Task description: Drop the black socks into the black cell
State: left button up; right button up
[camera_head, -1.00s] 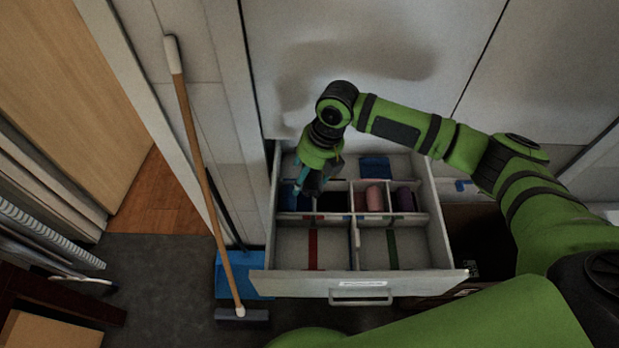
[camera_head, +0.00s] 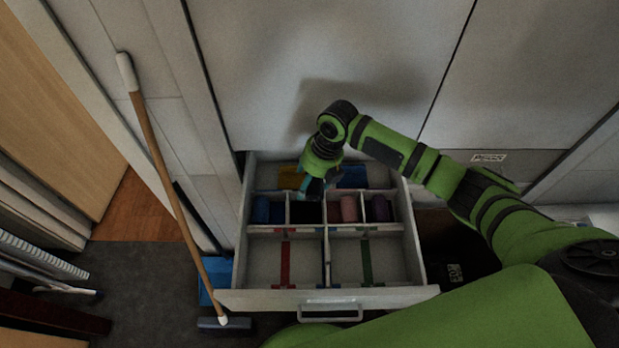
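The open drawer (camera_head: 330,298) holds a row of small cells with rolled socks. The second cell from the left holds a dark, black-looking item (camera_head: 307,212); I cannot tell whether it is socks or only a dark cell floor. My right gripper (camera_head: 311,190) points down at the back edge of this cell, partly hiding it. Its fingers are small and dark, so I cannot tell whether they are open or hold anything. My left gripper is not in view.
Neighbouring cells hold a blue roll (camera_head: 268,210), a pink roll (camera_head: 349,209) and a purple roll (camera_head: 380,208). Yellow (camera_head: 291,177) and blue (camera_head: 352,177) patches lie at the back. The front compartments look empty except for coloured strips. A broom (camera_head: 168,180) leans left of the drawer.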

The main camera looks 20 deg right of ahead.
aim_at(322, 180)
jog(key=shift+f, duration=0.35)
jog(key=o, duration=1.2)
jog(key=shift+r, duration=0.1)
jog(key=v, duration=1.2)
